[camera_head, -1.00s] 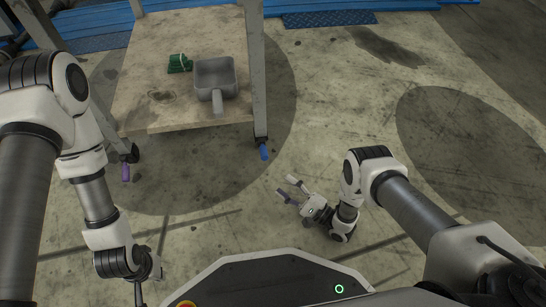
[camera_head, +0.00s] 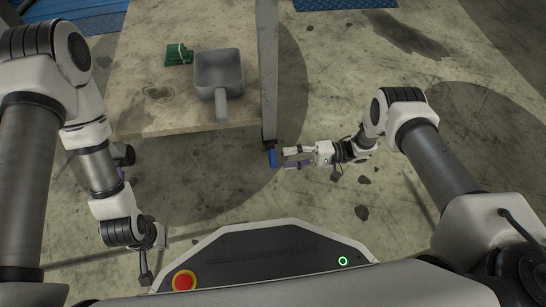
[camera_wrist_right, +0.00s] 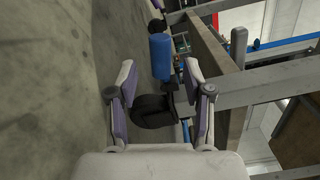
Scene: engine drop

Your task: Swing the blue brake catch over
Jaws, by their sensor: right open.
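The blue brake catch (camera_head: 272,157) sits low at the foot of the table's near right leg. In the right wrist view the blue catch (camera_wrist_right: 160,57) shows beyond the fingertips, with its black caster wheel (camera_wrist_right: 152,112) between the fingers in the picture. My right gripper (camera_head: 285,158) is open, just to the right of the catch, its fingers pointing left at it. It also shows in the right wrist view (camera_wrist_right: 160,80). I cannot tell whether a finger touches the catch. My left gripper (camera_head: 155,258) hangs at the lower left, far from the catch; its fingers are unclear.
The wheeled table (camera_head: 140,110) holds a grey scoop-like bin (camera_head: 219,75) and a green bundle (camera_head: 178,54). Its right leg (camera_head: 267,70) rises beside the catch. A purple catch (camera_head: 121,173) is at the left caster. The floor right of my right gripper is clear.

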